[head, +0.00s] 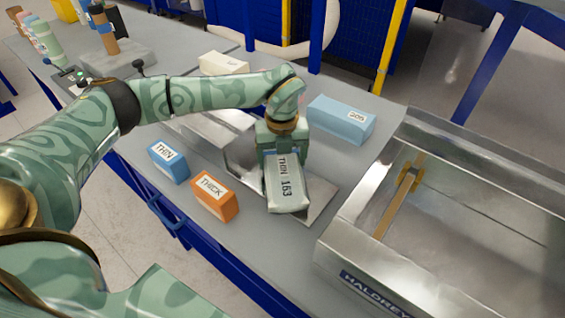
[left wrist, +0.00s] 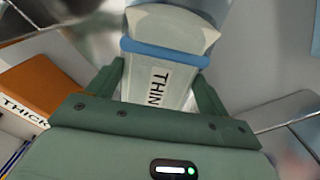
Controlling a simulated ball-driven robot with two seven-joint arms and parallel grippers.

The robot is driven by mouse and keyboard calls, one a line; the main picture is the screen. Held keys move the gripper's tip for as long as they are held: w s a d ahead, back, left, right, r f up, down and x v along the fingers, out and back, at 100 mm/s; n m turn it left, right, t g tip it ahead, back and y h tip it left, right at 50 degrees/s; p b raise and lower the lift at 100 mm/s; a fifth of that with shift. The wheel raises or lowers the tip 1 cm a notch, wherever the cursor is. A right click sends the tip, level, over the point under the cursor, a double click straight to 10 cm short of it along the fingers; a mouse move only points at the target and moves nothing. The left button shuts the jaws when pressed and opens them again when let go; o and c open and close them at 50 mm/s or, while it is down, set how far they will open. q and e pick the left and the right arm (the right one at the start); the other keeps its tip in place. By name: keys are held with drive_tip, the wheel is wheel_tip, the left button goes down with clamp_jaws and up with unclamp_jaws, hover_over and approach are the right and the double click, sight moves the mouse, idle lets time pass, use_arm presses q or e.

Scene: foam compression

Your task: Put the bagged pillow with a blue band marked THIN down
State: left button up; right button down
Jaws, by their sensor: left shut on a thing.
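The bagged pillow (head: 288,195) is pale grey-white, with THIN and 163 printed on its upper face. In the left wrist view the bagged pillow (left wrist: 165,70) shows its THIN label and a blue band across it. My left gripper (head: 281,155) is shut on the pillow, with one finger on each side of it in the left wrist view (left wrist: 158,88). The pillow is over a thin metal plate (head: 322,198) on the grey table. I cannot tell whether its underside touches the plate. My right gripper is not in view.
A blue THIN block (head: 168,163) and an orange THICK block (head: 214,197) stand left of the pillow. A light-blue block (head: 341,120) lies behind right. A large metal box (head: 345,235) stands on the right. Some bare table (head: 265,250) shows in front.

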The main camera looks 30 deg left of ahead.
sight(282, 161)
use_arm(q)
drive_tip(key=shift+w+f, duration=0.1)
drive_tip(key=shift+f, duration=0.6)
drive_tip(key=shift+f, duration=0.1)
drive_tip(key=o, duration=0.9)
wheel_tip(282, 161, up, 12)
drive_tip(key=shift+r+p, duration=0.2)
drive_tip(key=shift+p, duration=1)
